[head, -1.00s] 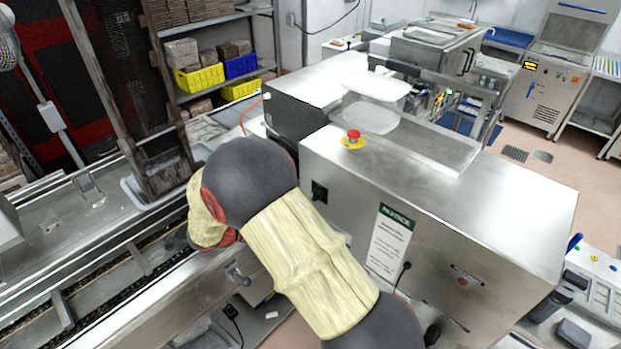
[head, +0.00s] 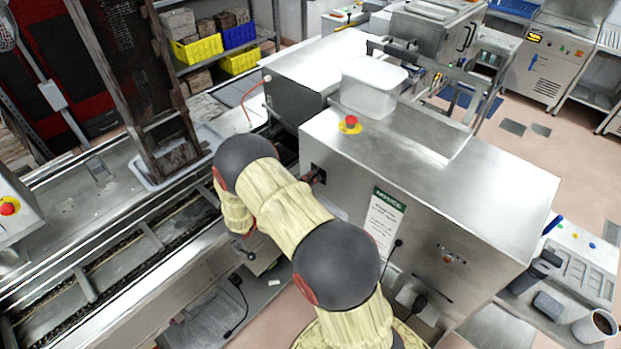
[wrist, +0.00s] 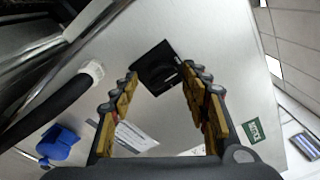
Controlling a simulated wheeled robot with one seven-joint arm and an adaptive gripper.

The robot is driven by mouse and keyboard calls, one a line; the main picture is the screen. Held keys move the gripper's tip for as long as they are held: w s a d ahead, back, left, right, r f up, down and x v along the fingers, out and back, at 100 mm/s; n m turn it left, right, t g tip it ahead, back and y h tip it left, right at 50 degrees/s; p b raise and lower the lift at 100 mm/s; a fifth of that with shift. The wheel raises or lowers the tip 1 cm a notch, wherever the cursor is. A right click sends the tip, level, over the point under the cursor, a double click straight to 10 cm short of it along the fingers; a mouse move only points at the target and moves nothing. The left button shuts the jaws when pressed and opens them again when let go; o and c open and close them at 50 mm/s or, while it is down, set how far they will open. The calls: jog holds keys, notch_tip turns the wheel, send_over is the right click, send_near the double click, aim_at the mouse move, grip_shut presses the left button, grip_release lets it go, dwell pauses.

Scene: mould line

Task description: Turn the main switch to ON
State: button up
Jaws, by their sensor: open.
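The main switch is a black square rotary switch (head: 318,171) on the front of the steel machine cabinet (head: 430,190), partly hidden by my gripper in the head view. In the wrist view the switch (wrist: 158,68) lies just beyond my fingertips, and its plate looks tilted. My gripper (wrist: 160,77) is open and empty, with one yellow-and-black finger to each side of the switch in the picture. I cannot tell whether a finger touches it. The switch's setting cannot be read. My arm hides most of the gripper in the head view.
A red emergency button (head: 350,124) on yellow sits on the cabinet top above the switch. A notice (head: 385,218) is on the cabinet face to the right, with plugs and cables near it. A conveyor (head: 110,265) runs along the left.

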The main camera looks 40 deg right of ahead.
jog(key=shift+d, duration=0.55)
jog(key=shift+s, duration=0.15)
jog(key=c, duration=1)
